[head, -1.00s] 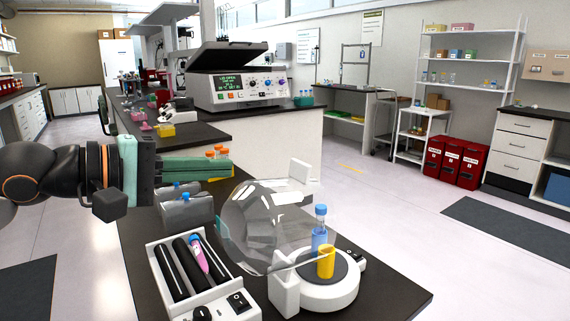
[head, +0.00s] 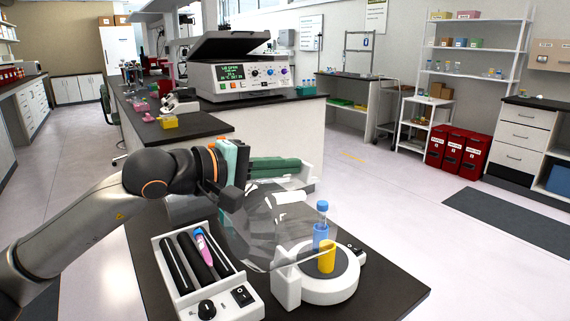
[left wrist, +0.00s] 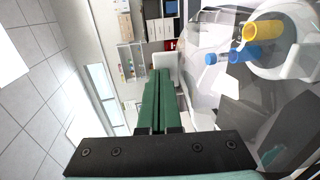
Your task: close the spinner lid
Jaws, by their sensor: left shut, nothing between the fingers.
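The spinner's white round base (head: 313,290) stands at the front right of the black bench. It holds a blue tube with a blue cap (head: 321,228) and a yellow tube (head: 327,257). Its clear dome lid (head: 262,240) stands open, tilted up on the left side of the base. My left gripper (head: 297,169) has its green fingers shut and empty, just behind and above the dome's upper edge; I cannot tell whether they touch. In the left wrist view the shut fingers (left wrist: 160,74) point at the far room, with the clear lid (left wrist: 205,75) to their right. My right gripper is not in view.
A tube roller (head: 205,275) with a pink tube stands left of the spinner. A large device with its lid raised (head: 240,78) stands on the back bench. Red bins (head: 462,150) stand by the right wall. Open floor lies right of the bench.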

